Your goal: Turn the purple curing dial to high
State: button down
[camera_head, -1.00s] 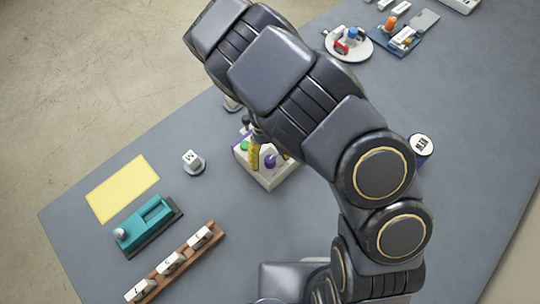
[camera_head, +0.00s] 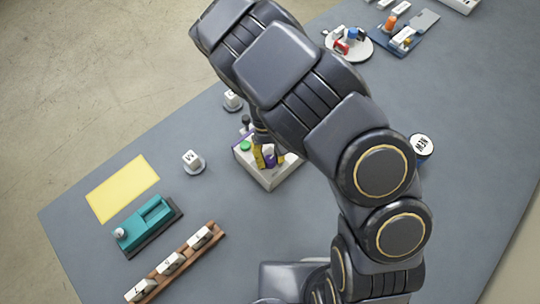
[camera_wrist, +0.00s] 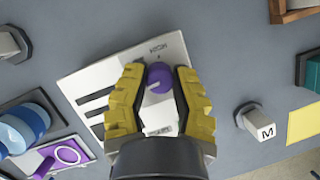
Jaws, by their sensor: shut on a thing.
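The purple curing dial (camera_wrist: 158,77) stands on a white box (camera_wrist: 97,78), which also shows in the head view (camera_head: 269,182). My gripper (camera_wrist: 158,72) has its two yellow fingers on either side of the dial, closed on it. In the head view my gripper (camera_head: 270,154) is over the box top, and the purple dial (camera_head: 269,161) shows partly between the fingers. A small dark label is printed on the box beyond the dial; I cannot read it surely. The dial's setting is unclear. My gripper's body hides the nearer part of the box in the wrist view.
A lettered block (camera_head: 192,160) stands left of the box. A yellow sheet (camera_head: 122,188), a teal device (camera_head: 146,225) and a wooden rack (camera_head: 178,263) lie farther left and front. A round "NEW" item (camera_head: 421,145) is to the right. Bare table lies between.

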jog(key=m+y, duration=0.2)
jog(key=m, duration=0.3)
jog(key=shift+m, duration=0.4)
jog(key=m+y, duration=0.1)
jog(key=m, duration=0.1)
jog(key=m+y, duration=0.1)
jog(key=m, duration=0.2)
jog(key=shift+f+t, duration=0.1)
jog(key=shift+t, duration=0.2)
jog(key=m+t, duration=0.1)
jog(key=m, duration=0.2)
jog(key=m+t+y, duration=0.1)
jog(key=m, duration=0.2)
jog(key=shift+m+y, duration=0.3)
jog(key=shift+m+t, duration=1)
jog(key=shift+m, duration=1.6)
jog(key=c, duration=0.8)
grip_release()
jog(key=shift+o, duration=0.2)
jog(key=shift+r, duration=0.2)
